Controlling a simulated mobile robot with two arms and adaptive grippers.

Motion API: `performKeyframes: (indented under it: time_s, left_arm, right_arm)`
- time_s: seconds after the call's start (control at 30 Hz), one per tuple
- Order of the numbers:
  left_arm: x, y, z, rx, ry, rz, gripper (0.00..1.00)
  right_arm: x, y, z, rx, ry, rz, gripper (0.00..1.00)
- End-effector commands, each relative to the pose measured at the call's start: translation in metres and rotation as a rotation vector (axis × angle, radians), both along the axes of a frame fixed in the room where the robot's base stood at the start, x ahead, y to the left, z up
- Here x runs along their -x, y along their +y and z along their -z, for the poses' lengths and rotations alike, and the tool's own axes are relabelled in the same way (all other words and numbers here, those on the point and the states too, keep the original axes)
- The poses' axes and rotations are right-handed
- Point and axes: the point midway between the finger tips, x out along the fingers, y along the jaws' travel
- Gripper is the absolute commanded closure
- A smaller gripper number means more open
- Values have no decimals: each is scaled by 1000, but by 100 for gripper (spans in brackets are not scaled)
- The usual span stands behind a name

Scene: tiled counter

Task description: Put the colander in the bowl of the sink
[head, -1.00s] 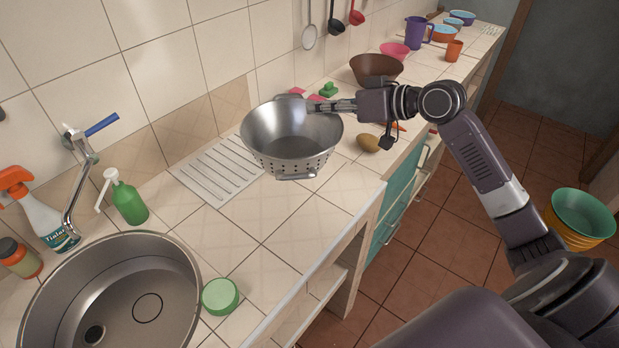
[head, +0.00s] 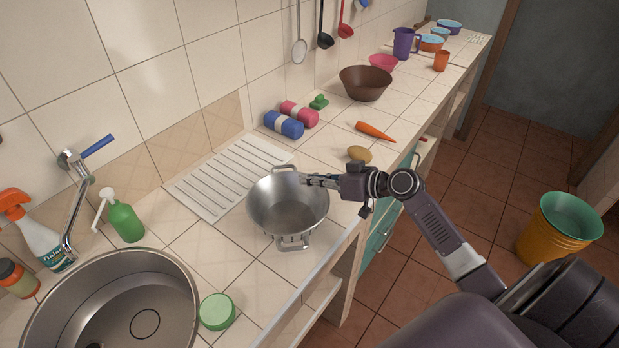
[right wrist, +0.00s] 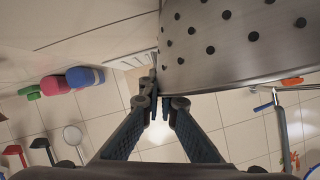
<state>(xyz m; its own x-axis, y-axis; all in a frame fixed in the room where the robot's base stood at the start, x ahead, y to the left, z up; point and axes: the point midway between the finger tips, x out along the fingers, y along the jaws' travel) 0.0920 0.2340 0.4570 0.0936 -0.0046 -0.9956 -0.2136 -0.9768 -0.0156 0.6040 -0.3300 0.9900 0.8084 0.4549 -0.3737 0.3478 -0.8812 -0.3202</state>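The metal colander (head: 288,215) is upright in the head view, over the counter and right of the sink. I cannot tell for sure if its base clears the counter. My right gripper (head: 308,180) comes from the right and is shut on the colander's far-right rim. The right wrist view shows its fingertips (right wrist: 160,96) closed together at the edge of the perforated colander wall (right wrist: 235,50). The sink bowl (head: 170,275) is at the lower left, with only its upper part in frame; no objects show in it. My left gripper is out of view.
A ridged drainboard (head: 225,180) lies behind the colander. A green round sponge (head: 217,312) sits between sink and colander. A faucet (head: 80,185), a green soap bottle (head: 125,220) and a spray bottle (head: 38,238) stand behind the sink. A potato (head: 359,154) and carrot (head: 375,131) lie beyond the gripper.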

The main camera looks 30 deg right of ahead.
Motion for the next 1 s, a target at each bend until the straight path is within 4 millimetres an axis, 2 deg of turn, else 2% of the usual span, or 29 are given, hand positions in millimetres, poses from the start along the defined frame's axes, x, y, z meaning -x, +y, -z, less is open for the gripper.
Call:
performKeyframes:
  time_s: [0.33, 0.53, 0.9, 1.0]
  left_arm:
    - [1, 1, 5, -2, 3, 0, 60]
    - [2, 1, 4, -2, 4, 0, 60]
    - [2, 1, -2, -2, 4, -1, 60]
    - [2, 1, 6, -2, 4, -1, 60]
  right_arm:
    - [0, 0, 3, -1, -2, 1, 100]
    - [0, 0, 2, 1, 0, 0, 78]
    - [0, 0, -3, 0, 0, 0, 78]
    - [11, -7, -2, 3, 1, 0, 78]
